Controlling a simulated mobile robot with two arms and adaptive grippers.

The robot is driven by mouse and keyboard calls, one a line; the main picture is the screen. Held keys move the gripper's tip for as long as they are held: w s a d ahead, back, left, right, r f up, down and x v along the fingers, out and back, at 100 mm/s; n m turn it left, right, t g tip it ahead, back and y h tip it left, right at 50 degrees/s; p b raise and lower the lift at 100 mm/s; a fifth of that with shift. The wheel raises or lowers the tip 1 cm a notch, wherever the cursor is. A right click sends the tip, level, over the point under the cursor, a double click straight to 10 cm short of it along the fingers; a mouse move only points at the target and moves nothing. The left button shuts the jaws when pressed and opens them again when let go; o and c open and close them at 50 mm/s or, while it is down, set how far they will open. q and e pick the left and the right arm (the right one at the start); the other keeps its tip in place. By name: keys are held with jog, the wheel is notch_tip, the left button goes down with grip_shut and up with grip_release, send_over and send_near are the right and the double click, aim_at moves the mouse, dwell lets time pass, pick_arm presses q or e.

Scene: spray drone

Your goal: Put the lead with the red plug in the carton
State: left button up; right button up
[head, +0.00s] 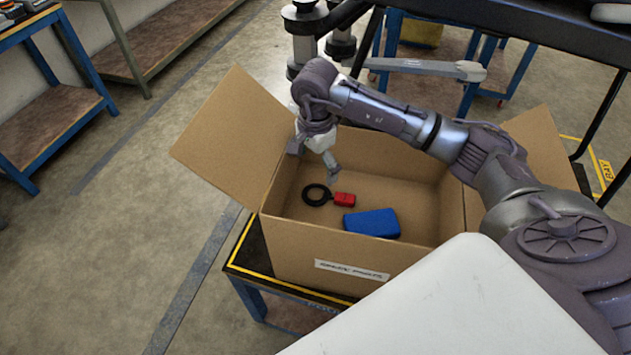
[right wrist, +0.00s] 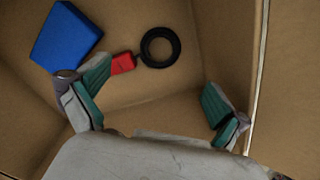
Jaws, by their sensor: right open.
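The lead with the red plug (head: 344,199) lies on the floor of the open carton (head: 310,257). Its black cable is coiled in a ring to the left of the plug. It also shows in the right wrist view, red plug (right wrist: 122,63) and black coil (right wrist: 160,47). My right gripper (head: 315,165) is inside the carton's mouth, above the lead and toward its back left. In the right wrist view my right gripper (right wrist: 155,105) has its fingers wide apart with nothing between them. The lead is apart from both fingers. My left gripper is not in view.
A blue block (head: 372,222) lies in the carton beside the plug. The carton's flap (head: 232,135) stands out at the left. The carton rests on a small stand with a yellow-edged black top (head: 245,258). A dark table (head: 470,25) stands behind.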

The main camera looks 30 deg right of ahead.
jog(key=shift+r, duration=1.65)
